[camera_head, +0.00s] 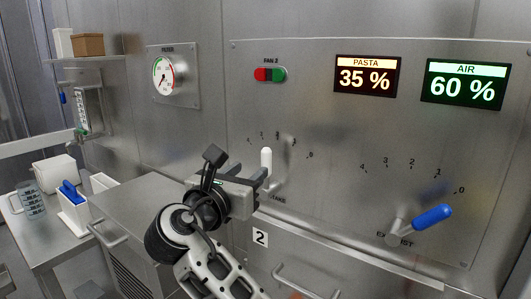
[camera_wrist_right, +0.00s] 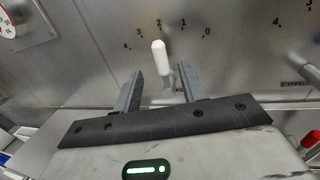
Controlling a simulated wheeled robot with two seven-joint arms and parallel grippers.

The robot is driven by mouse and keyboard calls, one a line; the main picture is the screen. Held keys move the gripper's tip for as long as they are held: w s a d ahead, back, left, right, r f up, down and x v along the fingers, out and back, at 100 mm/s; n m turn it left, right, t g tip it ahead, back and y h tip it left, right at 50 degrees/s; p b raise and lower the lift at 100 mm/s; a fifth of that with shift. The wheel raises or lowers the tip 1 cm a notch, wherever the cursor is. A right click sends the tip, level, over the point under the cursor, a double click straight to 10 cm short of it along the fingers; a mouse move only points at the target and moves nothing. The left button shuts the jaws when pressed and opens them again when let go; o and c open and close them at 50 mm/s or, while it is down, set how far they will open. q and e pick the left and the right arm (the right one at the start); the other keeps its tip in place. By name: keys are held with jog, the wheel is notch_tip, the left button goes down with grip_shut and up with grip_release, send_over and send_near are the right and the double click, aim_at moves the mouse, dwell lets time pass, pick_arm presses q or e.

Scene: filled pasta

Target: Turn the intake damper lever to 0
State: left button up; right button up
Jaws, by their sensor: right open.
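The intake damper lever has a white handle (camera_head: 266,160) and sits on the steel panel below an arc scale of 4 to 0. In the right wrist view the white handle (camera_wrist_right: 160,54) points up, roughly toward the 2. My right gripper (camera_head: 264,178) is open at the lever. In the wrist view its two fingers (camera_wrist_right: 160,86) lie on either side of the lever's lower part, with gaps visible; contact cannot be made out. My left gripper is not in view.
The exhaust lever with a blue handle (camera_head: 431,217) is to the right, pointing near its 0. Above are the PASTA 35 % display (camera_head: 365,77), the AIR 60 % display (camera_head: 463,84) and red and green buttons (camera_head: 270,74). A side table (camera_head: 70,240) with containers stands left.

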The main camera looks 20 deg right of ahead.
aim_at(264, 158)
jog(key=p+x, duration=0.1)
jog(key=x, duration=0.9)
jog(key=shift+w, duration=0.1)
grip_shut()
